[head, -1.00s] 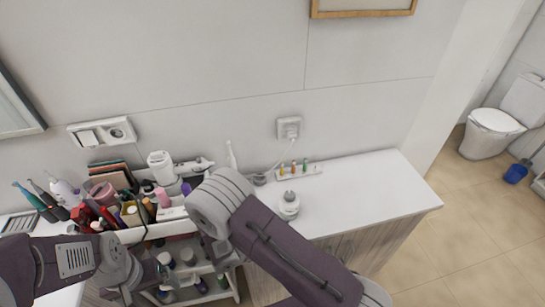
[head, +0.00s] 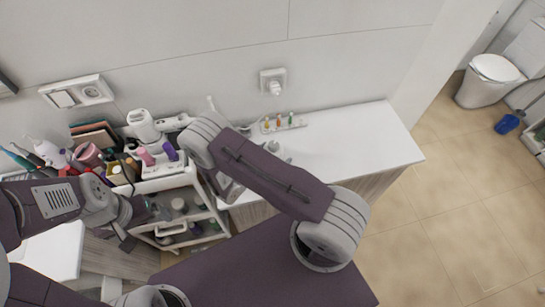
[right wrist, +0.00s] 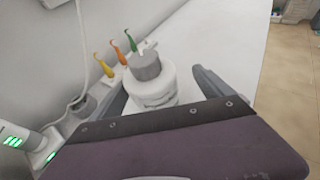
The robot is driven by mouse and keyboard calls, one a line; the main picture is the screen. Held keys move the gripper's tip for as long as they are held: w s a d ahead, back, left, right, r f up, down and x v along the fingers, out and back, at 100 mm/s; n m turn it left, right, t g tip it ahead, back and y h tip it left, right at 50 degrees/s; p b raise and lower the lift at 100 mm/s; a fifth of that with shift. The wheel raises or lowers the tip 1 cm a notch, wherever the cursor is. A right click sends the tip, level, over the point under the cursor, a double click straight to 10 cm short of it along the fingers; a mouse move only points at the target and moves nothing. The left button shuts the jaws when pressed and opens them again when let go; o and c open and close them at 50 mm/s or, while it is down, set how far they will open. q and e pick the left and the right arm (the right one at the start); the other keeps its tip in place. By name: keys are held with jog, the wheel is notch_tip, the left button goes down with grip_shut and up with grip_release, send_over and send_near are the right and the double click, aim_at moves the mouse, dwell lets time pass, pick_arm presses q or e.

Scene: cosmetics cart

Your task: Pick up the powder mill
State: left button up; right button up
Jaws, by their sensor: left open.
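A round white container with a grey top (right wrist: 152,85), which looks like the powder mill, stands upright on the white counter in the right wrist view. My right gripper (right wrist: 163,98) is open, with one finger on each side of it and visible room beside the fingers. I cannot tell how far the fingers reach along it, as my gripper body hides its lower front. In the head view the container is mostly hidden behind my right arm. My left gripper (head: 130,222) is open and empty in front of the cart, at the lower left.
A white cart (head: 165,183) crowded with cosmetics stands left of the counter (head: 345,140). A small stand with several coloured brush heads (head: 284,122) sits by the wall behind the container. A green-lit device (right wrist: 18,140) is close at left. The counter's right part is clear.

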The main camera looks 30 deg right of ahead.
aim_at(273, 149)
jog(key=shift+x, duration=1.15)
pick_arm(q)
jog(key=shift+r, duration=0.4)
pick_arm(e)
jog(key=c, duration=1.8)
jog(key=shift+r, duration=0.55)
notch_tip(273, 149, up, 3)
jog(key=shift+f+b, duration=0.1)
jog(key=shift+b, duration=0.5)
pick_arm(q)
jog(key=r+p, duration=0.1)
jog(key=p, duration=0.1)
jog(key=shift+r+p, duration=0.3)
jog(key=shift+p, duration=0.1)
pick_arm(e)
jog(key=s+r, duration=0.2)
jog(key=s, duration=0.1)
jog(key=s+d+r, duration=0.1)
jog(key=s+r, duration=0.1)
jog(key=s, duration=0.2)
jog(key=s+d+r, duration=0.1)
jog(key=s+r, duration=0.2)
jog(key=s, duration=0.1)
jog(key=shift+s+r, duration=0.1)
jog(key=shift+s, duration=0.15)
